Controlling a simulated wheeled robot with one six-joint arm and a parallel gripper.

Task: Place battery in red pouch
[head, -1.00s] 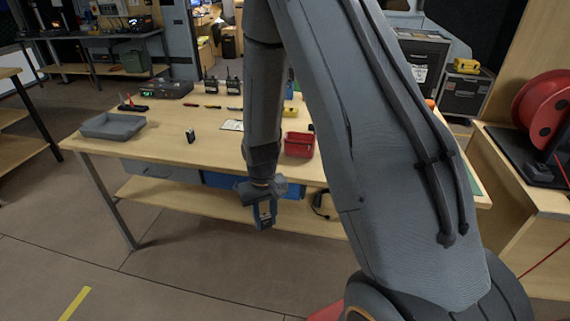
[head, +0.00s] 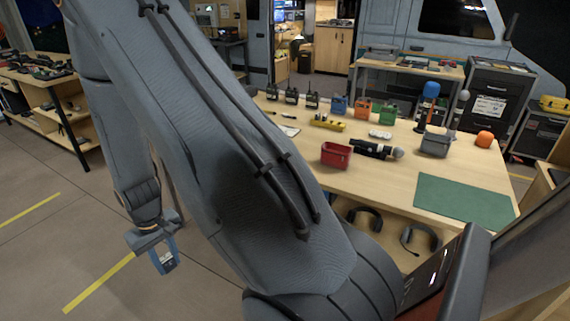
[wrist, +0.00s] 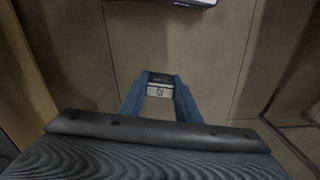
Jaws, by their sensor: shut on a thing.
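My gripper (head: 166,260) hangs low at the left of the head view, over the floor and apart from the table. Its blue fingers are shut on a small dark battery with a pale label, which shows between the fingertips in the wrist view (wrist: 160,86). The red pouch (head: 336,156) is an open-topped red bin shape on the wooden table, well to the right of my gripper and higher in the head picture. Its inside is only partly visible.
My arm hides the table's left part.

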